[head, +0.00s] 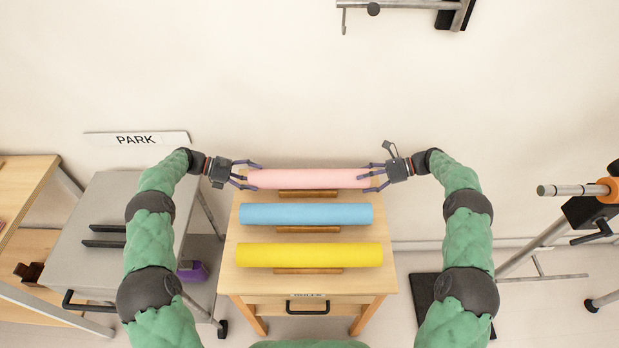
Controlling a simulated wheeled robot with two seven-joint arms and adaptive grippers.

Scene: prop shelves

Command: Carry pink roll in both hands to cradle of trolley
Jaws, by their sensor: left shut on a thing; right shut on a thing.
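The pink roll (308,179) lies level across the back of the wooden roll table (235,282), over a brown wooden rest (308,194). I cannot tell whether it touches the rest. My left gripper (248,176) is shut on its left end and my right gripper (374,177) is shut on its right end. The grey trolley (108,206) stands to the left of the table, partly behind my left arm. Two dark parallel bars (104,236) on its top look like the cradle; their right ends are near my arm.
A blue roll (306,215) and a yellow roll (309,255) lie in front of the pink one. A PARK sign (136,138) is on the wall behind the trolley. A wooden desk (22,200) stands far left. A metal stand with a bar (568,190) is at the right.

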